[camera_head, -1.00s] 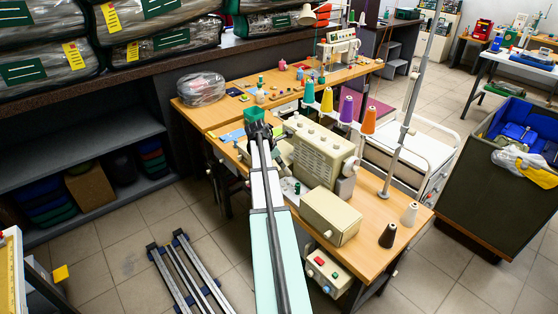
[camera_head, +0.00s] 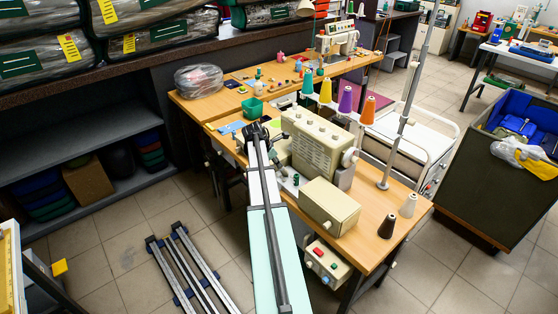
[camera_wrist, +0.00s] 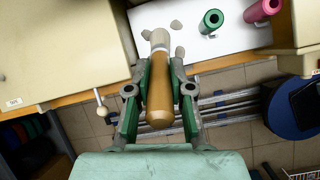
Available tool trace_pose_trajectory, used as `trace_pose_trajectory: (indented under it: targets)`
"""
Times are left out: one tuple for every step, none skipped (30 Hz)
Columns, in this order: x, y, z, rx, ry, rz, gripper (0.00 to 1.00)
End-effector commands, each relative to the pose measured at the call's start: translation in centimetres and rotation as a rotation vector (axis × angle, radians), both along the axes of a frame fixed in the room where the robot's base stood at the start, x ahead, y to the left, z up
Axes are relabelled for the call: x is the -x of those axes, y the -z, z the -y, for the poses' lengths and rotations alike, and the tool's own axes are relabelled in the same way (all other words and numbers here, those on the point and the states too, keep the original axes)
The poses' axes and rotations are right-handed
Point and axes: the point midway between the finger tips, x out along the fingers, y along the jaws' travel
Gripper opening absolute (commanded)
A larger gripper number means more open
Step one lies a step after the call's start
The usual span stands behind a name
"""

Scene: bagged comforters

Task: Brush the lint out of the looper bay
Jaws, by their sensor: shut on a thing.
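My gripper (camera_wrist: 160,100) is shut on a brush with a brown wooden handle (camera_wrist: 159,95), between its two green-sided fingers. The brush's pale end (camera_wrist: 160,40) points to the top of the wrist view, over a white surface (camera_wrist: 225,45) between two cream machine bodies. I cannot tell whether it touches that surface. Grey lint clumps (camera_wrist: 176,25) lie close around the brush end; another clump (camera_wrist: 180,52) is just right of it. In the head view my gripper (camera_head: 258,131) is beside the left end of the cream sewing machine (camera_head: 318,143); the brush is hidden there.
Green (camera_wrist: 212,20) and pink (camera_wrist: 262,10) spools are right of the lint. A green tub (camera_head: 252,108) stands on the wooden table (camera_head: 375,235) behind my gripper. Cones of thread stand behind the machine. A cream box (camera_head: 330,206) is at its front right.

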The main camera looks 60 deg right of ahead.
Motion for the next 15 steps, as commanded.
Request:
trace_pose_trajectory:
  targets:
    - [0.0, -0.1, -0.4, 0.000, -0.001, 0.000, 0.00]
    - [-0.1, -0.1, -0.6, 0.000, -0.001, 0.000, 0.00]
    - [-0.2, -0.1, -0.8, 0.000, 0.000, 0.000, 0.00]
    - [-0.2, -0.1, -1.0, 0.000, 0.000, 0.000, 0.00]
    - [-0.2, -0.1, -1.2, 0.000, 0.000, 0.000, 0.00]
    - [-0.3, -0.1, -1.4, 0.000, 0.001, 0.000, 0.00]
    - [-0.4, -0.1, -1.6, 0.000, 0.000, 0.000, 0.00]
    - [-0.4, -0.1, -1.8, 0.000, 0.000, 0.000, 0.00]
    - [-0.5, -0.1, -2.0, 0.000, 0.000, 0.000, 0.00]
    - [-0.5, 0.0, -2.2, 0.000, 0.000, 0.000, 0.00]
    - [-0.6, 0.0, -2.4, 0.000, -0.001, 0.000, 0.00]
    - [-0.7, -0.1, -2.6, 0.000, -0.001, 0.000, 0.00]
    - [-0.7, 0.0, -2.8, 0.000, -0.001, 0.000, 0.00]
    - [-0.8, 0.0, -3.0, 0.000, -0.001, 0.000, 0.00]
    - [-0.8, 0.0, -3.3, 0.000, 0.000, 0.000, 0.00]
